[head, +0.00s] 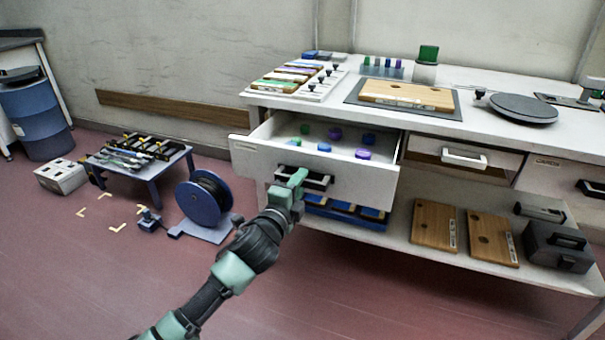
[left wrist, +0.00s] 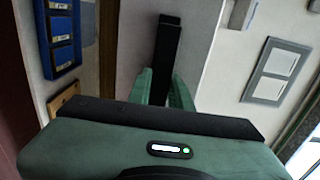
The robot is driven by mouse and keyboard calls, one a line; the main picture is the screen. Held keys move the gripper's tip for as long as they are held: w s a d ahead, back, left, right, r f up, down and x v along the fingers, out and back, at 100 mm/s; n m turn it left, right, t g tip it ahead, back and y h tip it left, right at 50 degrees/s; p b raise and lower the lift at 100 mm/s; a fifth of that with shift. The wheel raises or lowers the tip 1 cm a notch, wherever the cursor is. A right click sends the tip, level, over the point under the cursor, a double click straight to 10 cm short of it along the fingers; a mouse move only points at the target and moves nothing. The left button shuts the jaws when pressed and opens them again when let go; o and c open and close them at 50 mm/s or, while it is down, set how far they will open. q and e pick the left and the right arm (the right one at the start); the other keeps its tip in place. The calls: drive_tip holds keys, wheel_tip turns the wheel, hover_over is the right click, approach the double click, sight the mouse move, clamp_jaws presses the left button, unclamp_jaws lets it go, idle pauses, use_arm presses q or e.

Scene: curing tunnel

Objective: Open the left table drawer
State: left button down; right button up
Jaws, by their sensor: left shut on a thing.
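The left table drawer (head: 360,187) is pulled out from under the white table, with its inside showing in the head view. Several small green, purple and blue pieces (head: 335,134) lie in it. Its dark bar handle (head: 319,182) is on the front face, and the handle also shows in the left wrist view (left wrist: 168,45). My left gripper (head: 297,178) is shut on the handle. In the left wrist view its green fingers (left wrist: 164,90) sit on either side of the bar. My right gripper is not in view.
The white tabletop (head: 315,110) holds trays, a wooden board (head: 407,95) and a dark round plate (head: 523,108). A blue tray (head: 345,211), wooden boards (head: 435,226) and a dark box (head: 558,247) are on the lower shelf. A cable reel (head: 205,197) stands left of my arm.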

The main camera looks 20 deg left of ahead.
use_arm(q)
drive_tip(key=shift+s, duration=0.8)
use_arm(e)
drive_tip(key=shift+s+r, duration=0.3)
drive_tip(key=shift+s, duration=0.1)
use_arm(q)
drive_tip(key=c, duration=1.3)
unclamp_jaws()
drive_tip(key=shift+a, duration=0.1)
drive_tip(key=s+p, duration=0.1)
drive_tip(key=s, duration=0.6)
drive_tip(key=shift+s+a, duration=0.1)
drive_tip(key=shift+s, duration=0.3)
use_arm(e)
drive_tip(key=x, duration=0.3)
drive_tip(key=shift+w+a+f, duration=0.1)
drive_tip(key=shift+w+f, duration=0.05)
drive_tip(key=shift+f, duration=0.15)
